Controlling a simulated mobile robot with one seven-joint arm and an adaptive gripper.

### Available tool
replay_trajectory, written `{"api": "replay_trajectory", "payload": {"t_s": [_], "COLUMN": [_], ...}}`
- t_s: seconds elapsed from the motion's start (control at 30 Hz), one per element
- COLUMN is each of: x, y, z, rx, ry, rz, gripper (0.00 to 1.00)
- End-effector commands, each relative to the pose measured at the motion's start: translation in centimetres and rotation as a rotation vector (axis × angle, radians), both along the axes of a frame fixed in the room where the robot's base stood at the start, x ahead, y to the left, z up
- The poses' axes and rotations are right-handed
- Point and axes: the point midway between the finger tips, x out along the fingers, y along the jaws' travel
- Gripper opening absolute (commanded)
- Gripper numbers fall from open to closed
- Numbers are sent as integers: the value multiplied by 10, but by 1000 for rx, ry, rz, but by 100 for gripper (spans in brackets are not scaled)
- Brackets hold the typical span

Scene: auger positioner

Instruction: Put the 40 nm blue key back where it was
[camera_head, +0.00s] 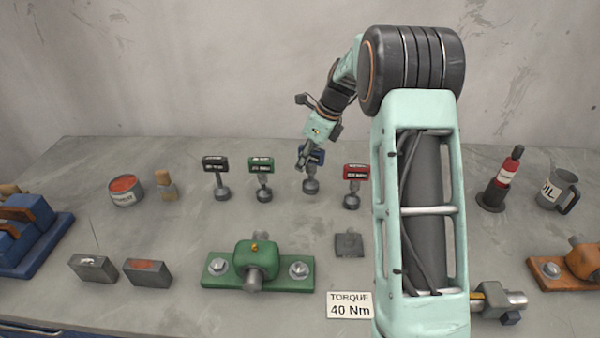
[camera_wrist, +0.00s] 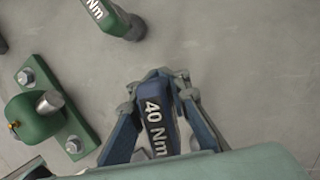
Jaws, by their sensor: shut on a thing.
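The blue key (camera_wrist: 155,122), marked 40 Nm, is between the fingers of my gripper (camera_wrist: 160,78) in the wrist view. The fingers are shut on its handle from both sides. In the head view the blue key (camera_head: 311,184) is upright in the row of keys, between the green key (camera_head: 261,177) and the red key (camera_head: 353,187). My gripper (camera_head: 303,162) is at its handle and partly covers it. The key's round foot is at the bench top; I cannot tell whether it touches.
A black key (camera_head: 217,177) stands left of the green one. A green bearing block (camera_head: 257,267) and a TORQUE 40 Nm sign (camera_head: 349,305) are in front. A red-and-black bottle (camera_head: 503,181) and oil jug (camera_head: 558,190) stand at right.

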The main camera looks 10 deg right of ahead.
Motion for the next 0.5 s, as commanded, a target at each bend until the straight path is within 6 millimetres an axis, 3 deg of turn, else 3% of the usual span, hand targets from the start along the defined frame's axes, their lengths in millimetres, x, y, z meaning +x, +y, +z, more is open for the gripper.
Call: {"api": "replay_trajectory", "payload": {"t_s": [0.17, 0.37, 0.5], "x": [7, 7, 8], "y": [6, 6, 6], "z": [-9, -36, -39], "rx": [0, 0, -1], "ry": [-3, -1, -5], "rz": [1, 0, 0], "gripper": [0, 0, 0]}}
